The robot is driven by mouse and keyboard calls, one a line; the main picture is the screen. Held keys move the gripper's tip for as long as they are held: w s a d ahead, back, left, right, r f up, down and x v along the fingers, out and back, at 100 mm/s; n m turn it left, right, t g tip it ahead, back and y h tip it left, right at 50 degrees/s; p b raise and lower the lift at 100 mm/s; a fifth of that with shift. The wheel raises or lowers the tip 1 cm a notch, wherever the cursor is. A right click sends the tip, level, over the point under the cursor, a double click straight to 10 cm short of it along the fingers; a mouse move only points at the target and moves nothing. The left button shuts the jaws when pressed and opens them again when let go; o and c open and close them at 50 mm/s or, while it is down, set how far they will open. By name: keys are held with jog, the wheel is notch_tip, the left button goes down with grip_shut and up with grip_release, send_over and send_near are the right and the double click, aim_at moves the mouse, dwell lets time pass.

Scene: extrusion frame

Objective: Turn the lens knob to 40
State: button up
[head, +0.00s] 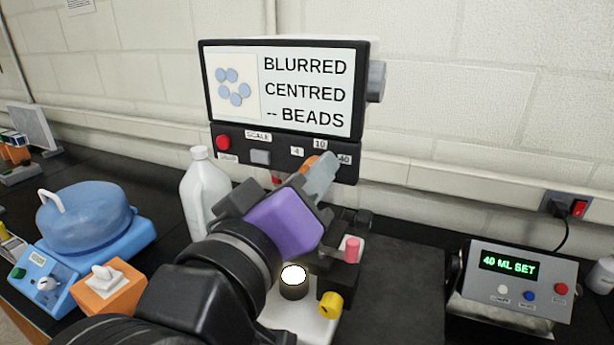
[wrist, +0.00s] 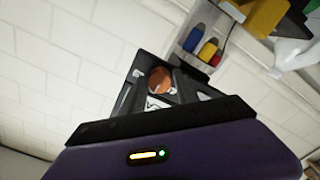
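The lens knob (head: 309,163) is orange and sits on the dark panel under the screen, among the labels 4 (head: 296,151), 10 (head: 320,144) and 40 (head: 344,159). My gripper (head: 318,172) is purple with grey fingers and is up at the knob, hiding much of it. In the wrist view the round orange knob (wrist: 160,80) shows between the fingers. I cannot tell whether they press on it or which label its pointer faces. The screen (head: 304,92) reads BLURRED, CENTRED, -- BEADS.
A red button (head: 223,142) and a scale switch (head: 261,157) are left of the knob. A white bottle (head: 205,195), a lit stage lamp (head: 294,280) and a yellow knob (head: 330,304) stand near my arm. A box reading 40 ML SET (head: 510,280) is at right.

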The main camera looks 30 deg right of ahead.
grip_shut()
jog(key=shift+f+m+b, duration=0.1)
jog(key=shift+m+b, duration=0.3)
jog(key=shift+b, duration=0.15)
jog(key=shift+m+b, duration=5.5)
jog(key=shift+b, duration=0.45)
jog(key=shift+o, duration=2.3)
grip_release()
